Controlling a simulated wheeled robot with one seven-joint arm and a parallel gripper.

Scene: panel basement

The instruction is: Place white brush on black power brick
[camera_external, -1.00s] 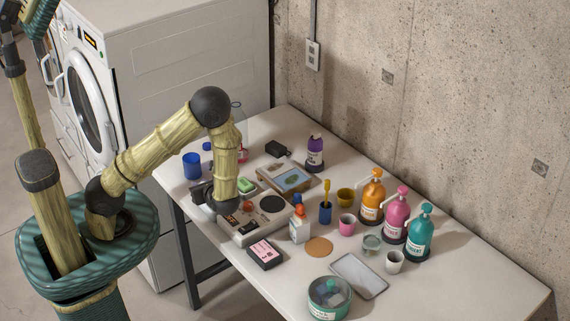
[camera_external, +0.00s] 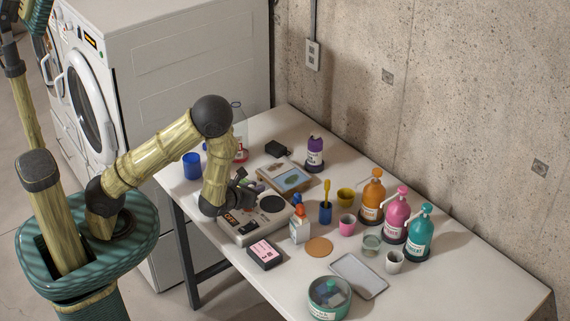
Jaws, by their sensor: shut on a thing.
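My gripper (camera_external: 240,190) is over the left part of the pale device with a round dark disc (camera_external: 250,234). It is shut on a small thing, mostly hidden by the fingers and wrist. I cannot make out the white brush clearly. A small plain black block (camera_external: 276,148), which looks like the black power brick, lies at the back of the table near the wall. Its top looks bare. My gripper is to the left of it and nearer the front, apart from it.
A framed picture (camera_external: 290,178) lies between my gripper and the purple bottle (camera_external: 315,153). A clear flask (camera_external: 238,130) stands behind my arm. A blue cup (camera_external: 192,166) is at left. A pink-labelled black box (camera_external: 265,254) and several bottles and cups stand to the right.

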